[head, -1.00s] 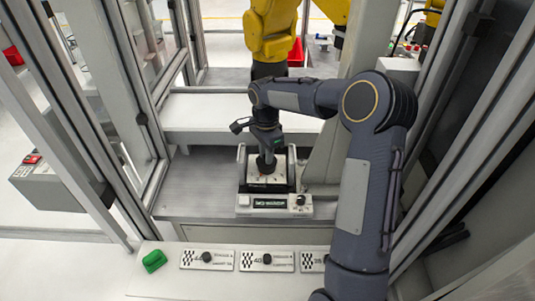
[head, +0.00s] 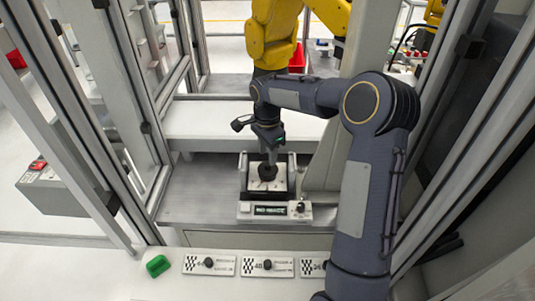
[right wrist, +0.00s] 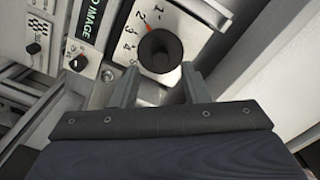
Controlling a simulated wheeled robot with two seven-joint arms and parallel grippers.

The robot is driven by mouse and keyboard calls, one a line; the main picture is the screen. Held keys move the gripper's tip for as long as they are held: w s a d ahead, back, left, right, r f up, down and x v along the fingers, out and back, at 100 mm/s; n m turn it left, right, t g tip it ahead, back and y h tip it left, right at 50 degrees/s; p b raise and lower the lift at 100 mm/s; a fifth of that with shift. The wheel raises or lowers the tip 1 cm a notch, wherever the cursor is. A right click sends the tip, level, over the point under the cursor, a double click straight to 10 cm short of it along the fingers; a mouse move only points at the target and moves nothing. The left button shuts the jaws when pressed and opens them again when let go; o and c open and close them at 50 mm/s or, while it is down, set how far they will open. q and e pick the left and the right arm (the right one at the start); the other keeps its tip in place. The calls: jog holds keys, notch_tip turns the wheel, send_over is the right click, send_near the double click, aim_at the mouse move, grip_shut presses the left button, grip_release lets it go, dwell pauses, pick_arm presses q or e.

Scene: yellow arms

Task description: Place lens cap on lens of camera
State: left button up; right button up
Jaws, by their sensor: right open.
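A white device (head: 247,210) with a "NO IMAGE" display sits on the grey shelf. Its square top plate carries a black round part (head: 268,172), which looks like a lens or a knob. In the right wrist view this black part (right wrist: 160,50) stands inside a printed scale of numbers with a red mark near 2. My right gripper (head: 268,150) is open and empty just above it. In the right wrist view the two fingertips (right wrist: 158,73) point to either side of the black part, apart from it. I cannot pick out a separate lens cap. My left gripper is not in view.
Several checkered plates with black knobs (head: 209,263) line the front ledge. A small green object (head: 157,265) lies left of them. Metal frame posts (head: 137,110) stand on both sides. A yellow robot arm (head: 272,30) hangs behind. A small dial (head: 300,207) sits beside the display.

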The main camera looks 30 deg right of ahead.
aim_at(267, 164)
pick_arm(q)
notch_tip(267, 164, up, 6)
jog(key=p, duration=0.4)
jog(key=shift+p, duration=0.35)
pick_arm(e)
notch_tip(267, 164, up, 8)
